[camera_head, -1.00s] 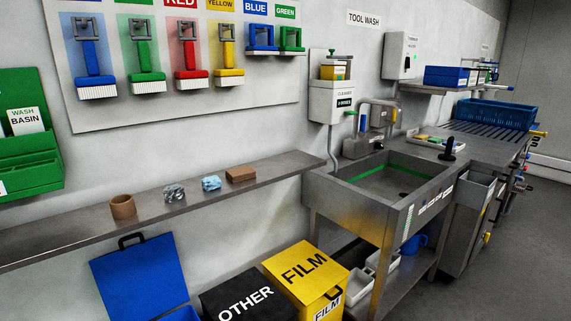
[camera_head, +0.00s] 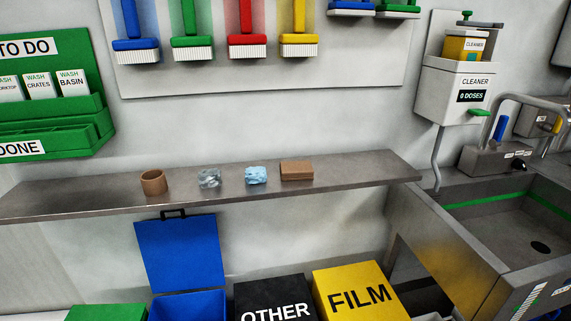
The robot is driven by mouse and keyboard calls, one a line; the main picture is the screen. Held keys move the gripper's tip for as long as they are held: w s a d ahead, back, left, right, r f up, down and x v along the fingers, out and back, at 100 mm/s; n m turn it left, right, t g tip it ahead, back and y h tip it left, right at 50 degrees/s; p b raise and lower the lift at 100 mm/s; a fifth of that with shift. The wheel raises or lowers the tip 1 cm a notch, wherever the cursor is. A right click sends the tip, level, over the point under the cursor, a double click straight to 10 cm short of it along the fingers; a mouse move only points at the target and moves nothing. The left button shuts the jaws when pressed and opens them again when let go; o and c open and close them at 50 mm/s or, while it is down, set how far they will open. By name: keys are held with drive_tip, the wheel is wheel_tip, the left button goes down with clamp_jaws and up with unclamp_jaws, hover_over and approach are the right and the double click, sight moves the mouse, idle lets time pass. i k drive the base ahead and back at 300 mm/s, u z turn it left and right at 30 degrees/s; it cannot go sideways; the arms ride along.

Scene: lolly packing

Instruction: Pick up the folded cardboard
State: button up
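The folded cardboard (camera_head: 297,170) is a small flat brown block. It lies on the narrow grey wall shelf (camera_head: 350,168), the rightmost of the small items there. Nothing covers it. My gripper is not in view.
Left of the cardboard on the shelf are a crumpled light-blue piece (camera_head: 256,175), a crumpled clear piece (camera_head: 210,178) and a brown ring (camera_head: 153,182). Below stand an open blue bin (camera_head: 182,250), a black OTHER bin (camera_head: 270,290) and a yellow FILM bin (camera_head: 355,285). A sink (camera_head: 500,235) is at right.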

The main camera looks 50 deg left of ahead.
sight(302, 170)
drive_tip(key=u, duration=0.6)
drive_tip(key=i, duration=0.8)
drive_tip(key=u, duration=1.3)
drive_tip(key=i, duration=0.4)
drive_tip(key=u, duration=0.25)
